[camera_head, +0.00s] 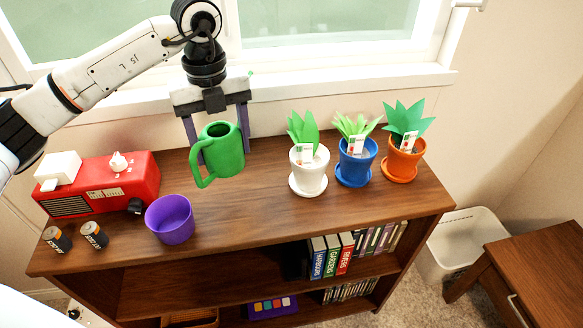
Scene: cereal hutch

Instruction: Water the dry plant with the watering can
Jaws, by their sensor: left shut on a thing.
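My left gripper (221,148) is shut on the green watering can (224,158) and holds it over the back of the wooden hutch top, left of the plants. The can looks roughly upright, with its handle toward the front left; its spout is not clearly visible. Three potted plants stand in a row to the right: one in a white pot (309,177), one in a blue pot (356,170) and one in an orange pot (402,162). Each has a small tag. The blue pot's leaves (352,127) look paler and more spread. I cannot read the tags. My right gripper is not in view.
A purple cup (170,219), a red radio (110,184) and two batteries (94,235) stand on the left of the hutch top (255,218). The window sill (330,93) runs behind. The top is clear between can and white pot.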

